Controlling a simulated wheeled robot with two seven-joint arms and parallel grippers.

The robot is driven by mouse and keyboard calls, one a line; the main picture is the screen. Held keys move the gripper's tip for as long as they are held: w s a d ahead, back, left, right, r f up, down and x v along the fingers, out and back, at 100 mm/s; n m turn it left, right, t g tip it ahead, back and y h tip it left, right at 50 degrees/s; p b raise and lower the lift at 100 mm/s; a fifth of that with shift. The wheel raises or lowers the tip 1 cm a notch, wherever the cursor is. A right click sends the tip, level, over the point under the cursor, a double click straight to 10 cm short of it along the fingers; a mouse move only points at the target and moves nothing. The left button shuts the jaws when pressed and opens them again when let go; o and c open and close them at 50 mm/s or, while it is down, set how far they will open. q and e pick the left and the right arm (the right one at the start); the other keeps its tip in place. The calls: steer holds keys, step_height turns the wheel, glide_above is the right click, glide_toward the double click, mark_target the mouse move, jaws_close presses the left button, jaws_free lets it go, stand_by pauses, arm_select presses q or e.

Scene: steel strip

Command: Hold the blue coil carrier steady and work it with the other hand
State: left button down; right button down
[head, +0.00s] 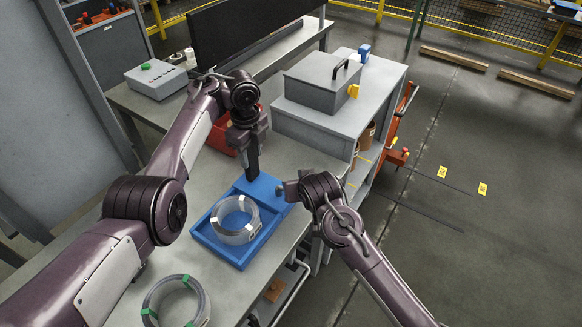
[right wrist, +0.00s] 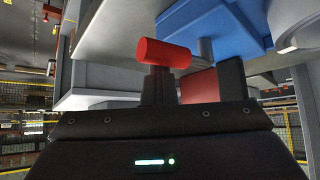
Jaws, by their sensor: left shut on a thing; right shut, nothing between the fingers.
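The blue coil carrier (head: 208,236) lies on the grey bench, with a clear, banded coil (head: 236,222) in its square tray. My left gripper (head: 252,174) points down and is shut on the far end of the carrier. My right gripper (head: 283,190) is shut and empty at the carrier's right side, by the bench edge. In the right wrist view the blue underside of the carrier (right wrist: 215,30) is above. A red cylinder (right wrist: 165,53) shows there, in front of the dark fingers; I cannot tell what it belongs to or whether it is touched.
Another coil with green clips (head: 168,300) lies at the front of the bench. A red bin (head: 221,133) stands behind the left gripper. A grey box with a black handle (head: 316,82) stands on the side bench (head: 384,85). Open floor is at the right.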

step_height(320, 180, up, 8)
steer(key=s+a, duration=0.1)
steer(key=s, duration=0.1)
steer(key=shift+s, duration=0.35)
steer(key=shift+r, duration=0.1)
stand_by(0.3)
steer(key=v, duration=1.1)
steer(key=shift+s+r, duration=0.25)
steer(key=shift+s, duration=0.1)
arm_select(q)
steer(key=c, duration=0.8)
jaws_free()
steer(key=shift+o, duration=0.2)
